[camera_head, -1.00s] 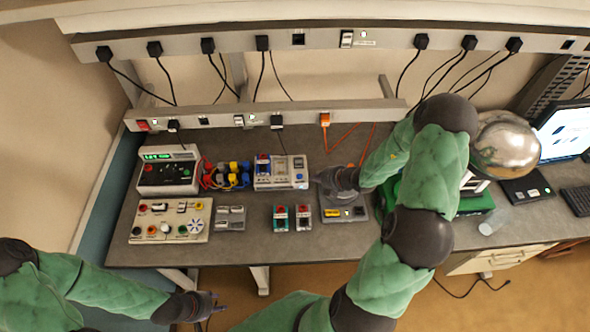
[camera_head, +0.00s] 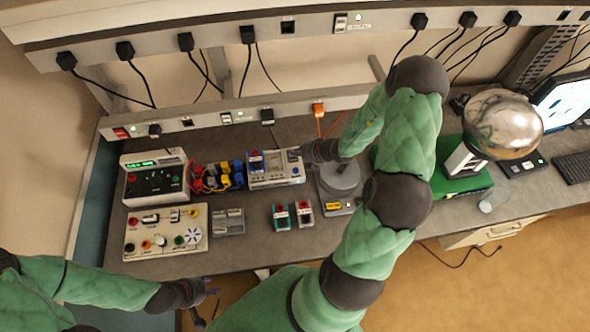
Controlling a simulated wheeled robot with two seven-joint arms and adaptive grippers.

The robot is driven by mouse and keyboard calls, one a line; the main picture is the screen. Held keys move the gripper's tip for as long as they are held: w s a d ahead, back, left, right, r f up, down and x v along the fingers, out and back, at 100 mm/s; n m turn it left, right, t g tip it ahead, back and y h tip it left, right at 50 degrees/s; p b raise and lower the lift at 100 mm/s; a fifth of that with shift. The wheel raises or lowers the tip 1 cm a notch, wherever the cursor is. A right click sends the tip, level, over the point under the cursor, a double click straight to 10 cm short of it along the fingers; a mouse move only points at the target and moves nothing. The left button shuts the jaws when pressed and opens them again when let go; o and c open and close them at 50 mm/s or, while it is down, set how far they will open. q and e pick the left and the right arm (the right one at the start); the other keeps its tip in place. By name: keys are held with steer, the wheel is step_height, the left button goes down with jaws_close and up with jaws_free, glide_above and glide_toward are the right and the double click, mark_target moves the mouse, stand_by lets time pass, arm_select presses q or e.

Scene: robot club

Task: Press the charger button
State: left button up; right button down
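A white and blue device (camera_head: 290,178), which looks like the charger, sits at the back middle of the grey bench. Blue and grey parts lie in its top; its button is too small to make out. My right gripper (camera_head: 295,155) reaches in from the right and its tip is at the device's right back part. I cannot tell whether it touches, and its fingers are too small to read. My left gripper (camera_head: 209,305) hangs low in front of the bench, fingers apart and empty, far from the device.
A round grey device (camera_head: 341,181) stands close under my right wrist. Two small units (camera_head: 292,216) sit in front. A power supply (camera_head: 156,182), a control panel (camera_head: 165,245) and coloured leads (camera_head: 218,178) lie left. A shiny globe (camera_head: 502,125) stands right.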

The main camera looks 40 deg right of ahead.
steer(key=b, duration=0.6)
glide_above(297, 171)
step_height(297, 171, down, 7)
steer(key=shift+f, duration=0.15)
steer(key=shift+f+b, duration=0.6)
steer(key=shift+b, duration=0.05)
steer(key=shift+f, duration=0.1)
stand_by(0.4)
steer(key=shift+f, duration=0.3)
steer(key=shift+f+b, duration=0.35)
steer(key=shift+b, duration=0.1)
stand_by(0.6)
stand_by(0.4)
steer(key=shift+r+p, duration=0.75)
steer(key=shift+r, duration=0.1)
